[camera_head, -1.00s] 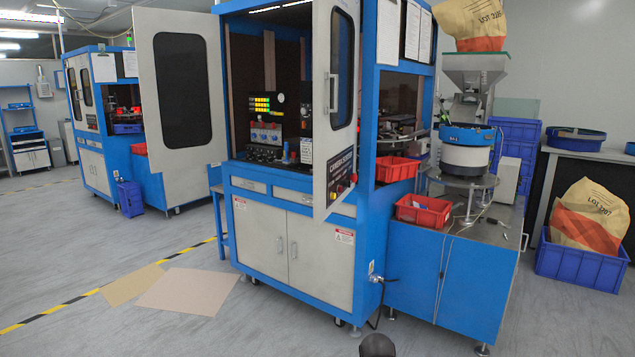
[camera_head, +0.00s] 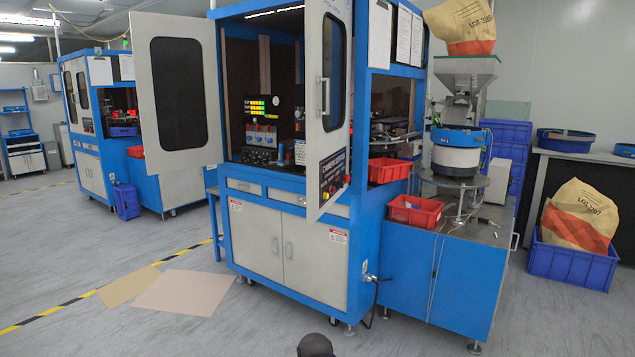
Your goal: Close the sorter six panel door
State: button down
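The sorter (camera_head: 365,235) is a blue cabinet with its upper compartment open. Its left door (camera_head: 180,90), white with a dark window, stands swung wide open to the left. Its right door (camera_head: 328,115), white with a window, a handle and a control panel (camera_head: 333,175) at its lower part, stands open toward me. Which of them is the six panel door I cannot tell. A dark rounded tip (camera_head: 315,346), probably part of my arm, shows at the bottom edge, apart from the doors. My gripper's fingers are not visible.
A feeder bowl (camera_head: 457,150) and a red bin (camera_head: 416,211) stand on the side table at right. Flat cardboard sheets (camera_head: 185,292) lie on the floor at left. A second blue machine (camera_head: 140,185) stands behind left.

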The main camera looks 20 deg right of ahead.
aim_at(328, 22)
jog(key=z, duration=0.05)
jog(key=i, duration=1)
jog(key=u, duration=0.05)
